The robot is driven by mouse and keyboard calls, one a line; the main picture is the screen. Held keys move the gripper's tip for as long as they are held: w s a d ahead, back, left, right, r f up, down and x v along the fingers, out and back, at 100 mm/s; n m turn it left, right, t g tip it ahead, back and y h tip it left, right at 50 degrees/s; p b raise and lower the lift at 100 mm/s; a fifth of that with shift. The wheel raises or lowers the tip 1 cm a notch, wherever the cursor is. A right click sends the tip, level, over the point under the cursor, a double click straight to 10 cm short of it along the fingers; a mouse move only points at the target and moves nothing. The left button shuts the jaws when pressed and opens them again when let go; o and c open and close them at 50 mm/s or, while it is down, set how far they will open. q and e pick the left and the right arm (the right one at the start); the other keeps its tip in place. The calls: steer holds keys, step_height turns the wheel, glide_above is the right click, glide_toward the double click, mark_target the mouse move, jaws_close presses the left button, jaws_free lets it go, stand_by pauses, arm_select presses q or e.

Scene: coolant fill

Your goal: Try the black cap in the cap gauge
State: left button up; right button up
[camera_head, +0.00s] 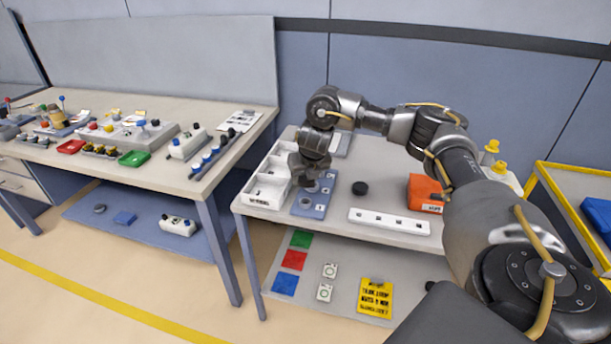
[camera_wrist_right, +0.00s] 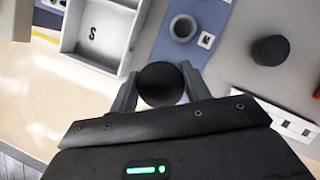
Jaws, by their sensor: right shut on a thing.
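My right gripper (camera_head: 309,178) is over the blue cap gauge (camera_head: 316,211) on the small table. In the right wrist view, the gripper (camera_wrist_right: 162,88) is shut on a round black cap (camera_wrist_right: 162,82), held between its two fingers. Part of the gauge shows beyond it, with a grey ring (camera_wrist_right: 183,27) beside a label M. The held cap appears apart from that ring; its height over the gauge is hard to tell. The gripper hides part of the gauge in the head view. My left gripper is not in view.
Another black round piece (camera_head: 360,188) lies on the table right of the gauge. A white compartment tray (camera_head: 262,201) stands left of the gauge. A white strip with holes (camera_head: 389,221) lies in front, and an orange box (camera_head: 425,193) stands right.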

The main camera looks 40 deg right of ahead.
mark_target(304, 197)
stand_by(0.4)
steer(key=shift+w+f+b, duration=0.15)
steer(key=shift+f+b, duration=1.45)
steer(key=shift+f, duration=1)
steer(key=shift+p, duration=0.4)
steer(key=shift+f+b, duration=0.4)
steer(key=shift+f, duration=0.2)
steer(key=o, duration=1)
